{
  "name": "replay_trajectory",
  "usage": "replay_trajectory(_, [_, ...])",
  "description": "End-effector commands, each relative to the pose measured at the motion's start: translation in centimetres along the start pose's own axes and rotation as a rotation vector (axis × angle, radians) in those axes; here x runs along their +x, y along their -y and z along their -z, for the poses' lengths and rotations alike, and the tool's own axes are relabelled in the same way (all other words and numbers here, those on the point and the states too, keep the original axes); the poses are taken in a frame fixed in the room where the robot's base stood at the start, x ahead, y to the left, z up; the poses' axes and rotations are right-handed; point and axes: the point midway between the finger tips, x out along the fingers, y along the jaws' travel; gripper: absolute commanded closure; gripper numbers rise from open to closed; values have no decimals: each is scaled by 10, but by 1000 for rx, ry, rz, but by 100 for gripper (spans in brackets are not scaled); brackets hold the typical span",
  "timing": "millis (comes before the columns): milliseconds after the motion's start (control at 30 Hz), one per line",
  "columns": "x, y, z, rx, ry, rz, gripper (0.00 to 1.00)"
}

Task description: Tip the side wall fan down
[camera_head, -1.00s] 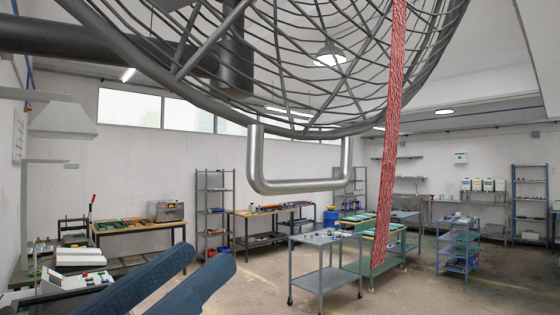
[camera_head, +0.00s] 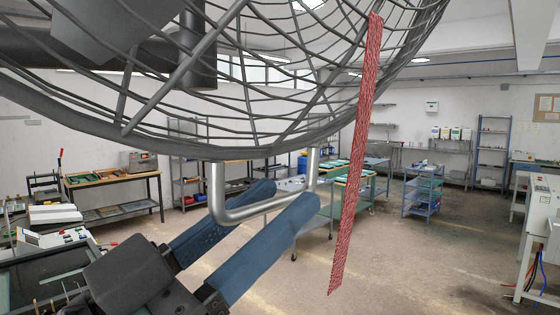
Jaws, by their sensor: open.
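The side wall fan (camera_head: 262,143) fills the top of the view, a dark wire cage with its mount at the upper left. A silver U-shaped handle (camera_head: 262,208) hangs from the cage's lower rim. A red and white cord or strip (camera_head: 357,160) hangs at the right of the cage. My gripper (camera_head: 292,196) reaches in from the lower left with two blue fingers apart. The handle's lower bar shows between the two fingers, and the right finger partly covers it. I cannot tell whether either finger touches the handle.
A bench with trays (camera_head: 110,178) stands at the left. Grey shelves (camera_head: 186,150) are behind. A blue trolley (camera_head: 423,190) stands at the right, and a white machine (camera_head: 540,225) at the far right. Open floor lies at the lower right.

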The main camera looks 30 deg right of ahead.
Motion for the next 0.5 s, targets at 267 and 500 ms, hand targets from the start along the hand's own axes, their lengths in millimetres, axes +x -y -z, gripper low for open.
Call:
replay_trajectory(267, [15, 0, -1, -1, 0, 1, 57])
replay_trajectory(500, [15, 0, -1, -1, 0, 1, 64])
